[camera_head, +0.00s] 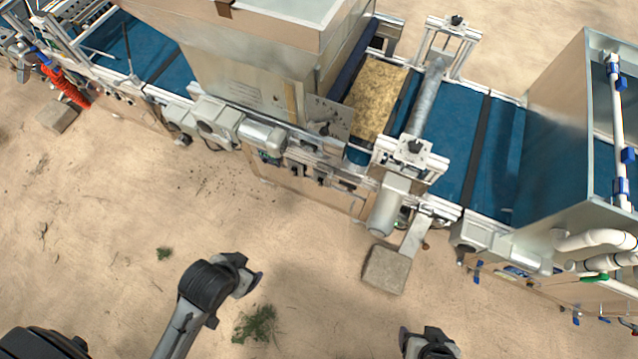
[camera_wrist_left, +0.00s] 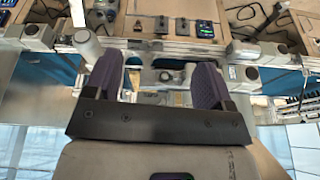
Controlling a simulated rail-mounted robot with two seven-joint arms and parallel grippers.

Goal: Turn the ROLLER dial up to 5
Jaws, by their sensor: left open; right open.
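I cannot make out a ROLLER label or a dial setting in either view. Small dark controls (camera_head: 297,168) sit on the machine's front panel in the head view. The left wrist view shows the panel at its top, with a small dark control (camera_wrist_left: 161,24) and a green-lit display (camera_wrist_left: 205,29). My left gripper (camera_wrist_left: 157,66) is open, with two purple-padded fingers apart and nothing between them. It is apart from the panel. My right gripper (camera_head: 428,338) is open at the bottom edge of the head view, partly cut off, well away from the panel.
A metal roller (camera_head: 426,95) spans the blue belt (camera_head: 455,150), beside a brown-filled tray (camera_head: 376,97). A grey motor (camera_head: 388,207) juts from the machine's front. A stone block (camera_head: 386,269) lies below it. Sandy floor in front is mostly clear.

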